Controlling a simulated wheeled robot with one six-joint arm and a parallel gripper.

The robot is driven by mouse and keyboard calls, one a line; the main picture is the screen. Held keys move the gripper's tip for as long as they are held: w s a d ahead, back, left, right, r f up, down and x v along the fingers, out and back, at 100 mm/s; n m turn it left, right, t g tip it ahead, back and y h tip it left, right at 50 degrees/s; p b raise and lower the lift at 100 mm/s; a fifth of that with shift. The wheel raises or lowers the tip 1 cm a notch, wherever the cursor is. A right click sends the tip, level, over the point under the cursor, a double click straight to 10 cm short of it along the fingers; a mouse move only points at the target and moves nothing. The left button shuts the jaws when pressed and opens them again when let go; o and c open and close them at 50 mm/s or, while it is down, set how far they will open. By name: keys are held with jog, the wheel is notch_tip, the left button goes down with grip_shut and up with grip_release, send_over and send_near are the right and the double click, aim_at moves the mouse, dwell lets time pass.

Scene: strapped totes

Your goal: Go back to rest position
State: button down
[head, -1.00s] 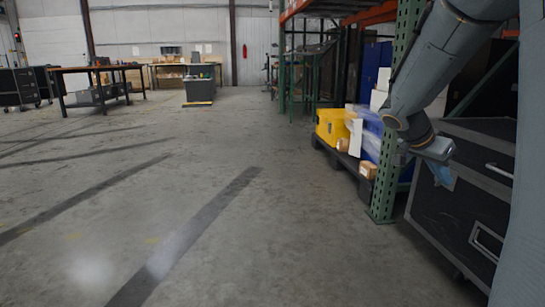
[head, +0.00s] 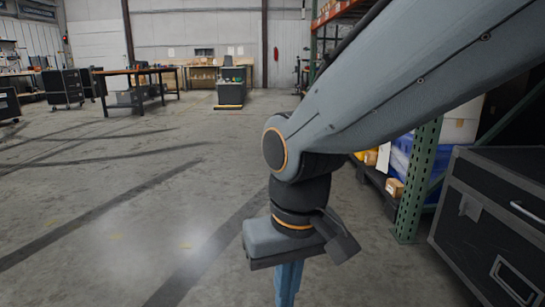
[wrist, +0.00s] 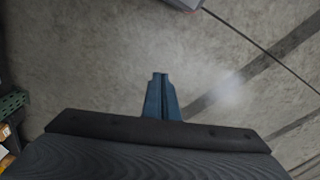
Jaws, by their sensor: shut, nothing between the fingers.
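My gripper (head: 288,285) hangs down at the lower middle of the head view, over bare concrete floor. Its blue fingers are cut off by the bottom edge there. In the wrist view the blue fingers (wrist: 160,78) are together and hold nothing. My grey arm reaches in from the upper right of the head view. It hides part of the rack and the goods behind it.
A black case (head: 490,215) and a green rack post (head: 417,180) stand close on the right. The floor at left and centre is open.

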jog(key=s+a+r+n+y+p, duration=0.1)
jog(key=s+a+r+n+p, duration=0.15)
jog(key=s, duration=0.45)
jog(key=d+r+m+p, duration=0.2)
jog(key=d+r+p, duration=0.4)
jog(key=r+p, duration=0.3)
jog(key=d+r+m+h+p, duration=0.1)
jog(key=d+r+p, duration=0.6)
jog(key=p, duration=0.8)
jog(key=d+r+m+p, duration=0.3)
jog(key=d+r+p, duration=0.3)
jog(key=r+p, duration=0.5)
jog(key=shift+w+d+r+g+h+p, duration=0.2)
jog(key=shift+d+g+h+p, duration=0.15)
jog(key=shift+p, duration=0.5)
jog(key=c, duration=2.5)
grip_release()
jog(key=shift+m, duration=0.25)
